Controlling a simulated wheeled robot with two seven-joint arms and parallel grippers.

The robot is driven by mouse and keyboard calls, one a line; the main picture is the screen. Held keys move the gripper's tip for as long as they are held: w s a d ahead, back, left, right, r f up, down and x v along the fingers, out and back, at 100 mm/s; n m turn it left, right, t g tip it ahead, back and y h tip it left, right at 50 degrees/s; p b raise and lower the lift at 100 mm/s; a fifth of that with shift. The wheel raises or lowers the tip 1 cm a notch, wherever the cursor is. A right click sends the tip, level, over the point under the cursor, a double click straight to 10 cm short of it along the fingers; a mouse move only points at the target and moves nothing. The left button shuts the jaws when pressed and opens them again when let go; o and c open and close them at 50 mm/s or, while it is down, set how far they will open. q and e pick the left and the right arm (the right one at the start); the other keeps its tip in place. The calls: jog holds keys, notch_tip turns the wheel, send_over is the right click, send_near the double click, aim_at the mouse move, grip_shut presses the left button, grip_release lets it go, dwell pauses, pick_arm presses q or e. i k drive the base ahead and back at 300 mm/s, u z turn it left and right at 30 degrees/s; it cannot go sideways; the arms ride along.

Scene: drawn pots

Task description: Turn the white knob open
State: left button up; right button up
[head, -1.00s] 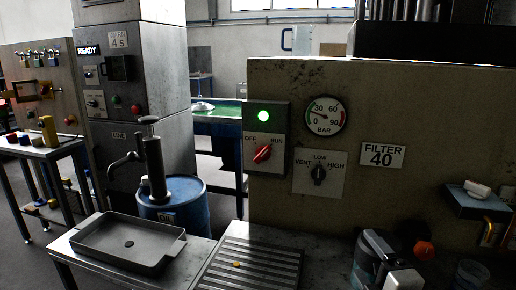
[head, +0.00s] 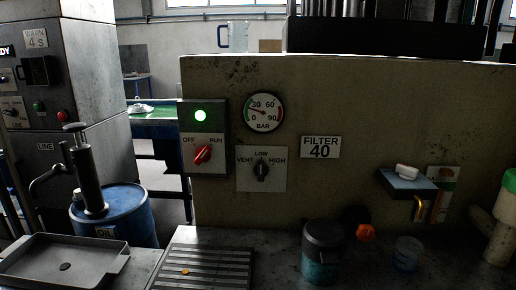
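A small white knob-like piece (head: 407,171) sits on top of a blue-grey block (head: 400,184) on the front of the beige cabinet, at the right in the head view. A brass-coloured bent pipe (head: 418,208) hangs below the block. I cannot tell from here how the white piece is turned. Neither of my grippers shows in the head view now.
A red switch (head: 203,155), a black selector (head: 262,171) and a gauge (head: 263,112) are on the cabinet (head: 330,90). A dark-lidded jar (head: 322,252), an orange knob (head: 365,232) and a clear cup (head: 407,253) are below. A green-capped bottle (head: 507,205) stands far right.

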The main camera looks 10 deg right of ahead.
aim_at(407, 173)
jog(key=z, duration=2.2)
jog(key=k, duration=0.75)
jog(key=u, duration=0.05)
